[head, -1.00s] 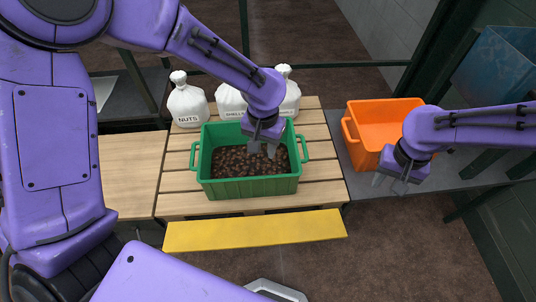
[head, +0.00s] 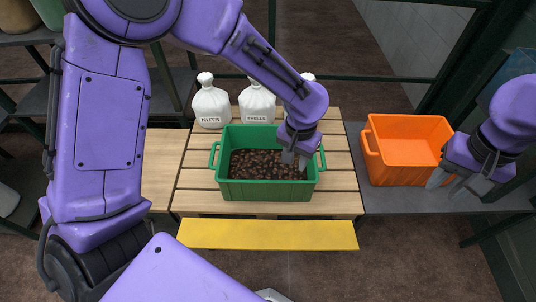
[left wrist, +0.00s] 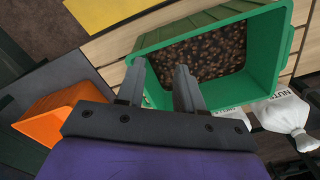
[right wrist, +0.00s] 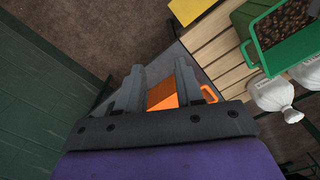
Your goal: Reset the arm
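My left gripper (head: 295,160) is over the right part of a green crate (head: 265,195) that holds brown nuts (head: 262,165). In the left wrist view its two fingers (left wrist: 160,90) are apart with nothing between them. My right gripper (head: 455,186) is in front of the right side of an orange crate (head: 405,150). In the right wrist view its fingers (right wrist: 155,80) are apart and empty, with part of the orange crate (right wrist: 165,97) showing beyond them.
The green crate stands on a slatted wooden pallet (head: 190,185). White sacks marked NUTS (head: 211,103) and SHELLS (head: 257,103) stand behind it; a third is mostly hidden by my left arm. A yellow board (head: 268,234) lies in front. The orange crate stands on a grey surface (head: 385,198).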

